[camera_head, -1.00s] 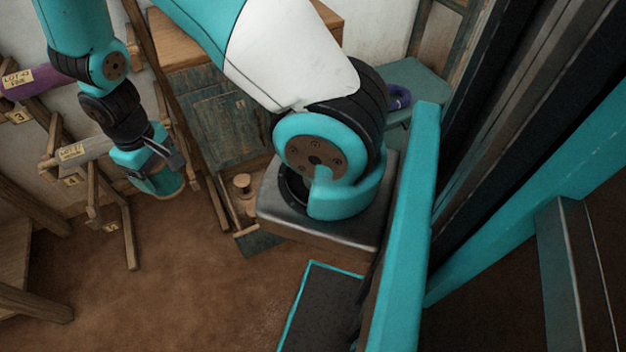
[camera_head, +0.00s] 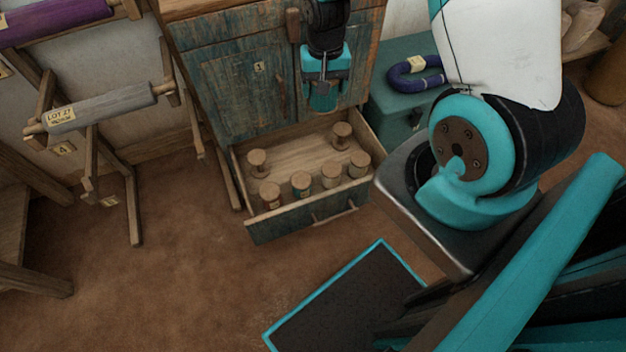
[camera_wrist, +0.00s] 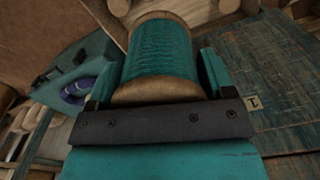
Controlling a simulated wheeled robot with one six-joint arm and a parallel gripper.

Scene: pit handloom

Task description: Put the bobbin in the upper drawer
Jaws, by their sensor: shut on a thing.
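My gripper (camera_head: 323,84) points down in front of the cabinet (camera_head: 225,85), above its open lower drawer (camera_head: 298,222). In the wrist view my gripper (camera_wrist: 160,76) is shut on a bobbin (camera_wrist: 160,52) with teal thread and pale wooden ends. The bobbin sits between the two teal fingers; in the head view it is hard to tell from the gripper. The upper drawer (camera_head: 222,33) looks shut, in a band under the cabinet top, with a wooden knob (camera_head: 293,25); my arm hides part of that band.
Several other bobbins (camera_head: 269,194) stand in the lower drawer, which juts into the room. A teal chest (camera_head: 405,112) with a purple ring-like piece (camera_head: 410,82) is right of the cabinet. A rack with a grey roll (camera_head: 100,108) is at left.

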